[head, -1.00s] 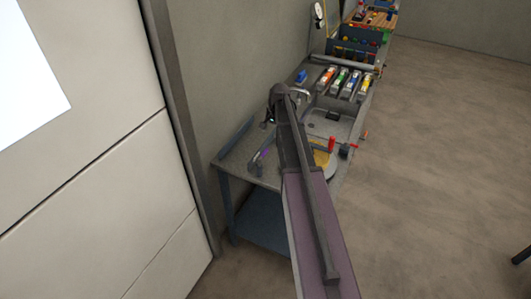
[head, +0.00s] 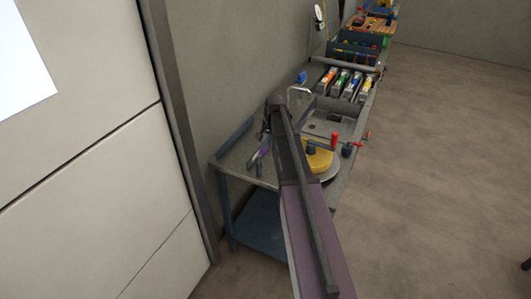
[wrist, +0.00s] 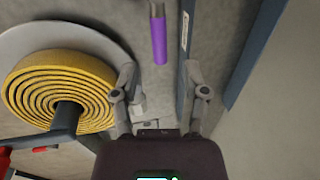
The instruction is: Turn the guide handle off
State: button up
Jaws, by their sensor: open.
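A purple handle (head: 264,150) stands at the near left end of the grey bench (head: 233,160). In the wrist view the purple handle (wrist: 158,38) is a short cylinder just beyond the gap between my fingertips. My gripper (wrist: 159,73) is open and empty, with one finger on each side of that gap. No contact with the handle shows. A yellow coiled reel (wrist: 50,88) on a round plate lies left of my fingers. It also shows in the head view (head: 319,160), partly behind my arm. I cannot tell for sure which part is the guide handle.
A red upright grip (head: 334,140) and a red-ended lever (head: 352,146) stand by the reel. A sink (head: 320,122) with a faucet and several coloured units lie farther along the bench. A wall runs close on the left.

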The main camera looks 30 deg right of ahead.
aim_at(265, 149)
jog(key=shift+w+a+f+b, duration=0.15)
jog(key=shift+f+b, duration=0.75)
jog(key=shift+f, duration=0.15)
jog(key=shift+w+a+f+b, duration=0.15)
jog(key=shift+f+b, duration=0.75)
jog(key=shift+f, duration=0.1)
grip_shut()
jog(key=shift+d, duration=0.15)
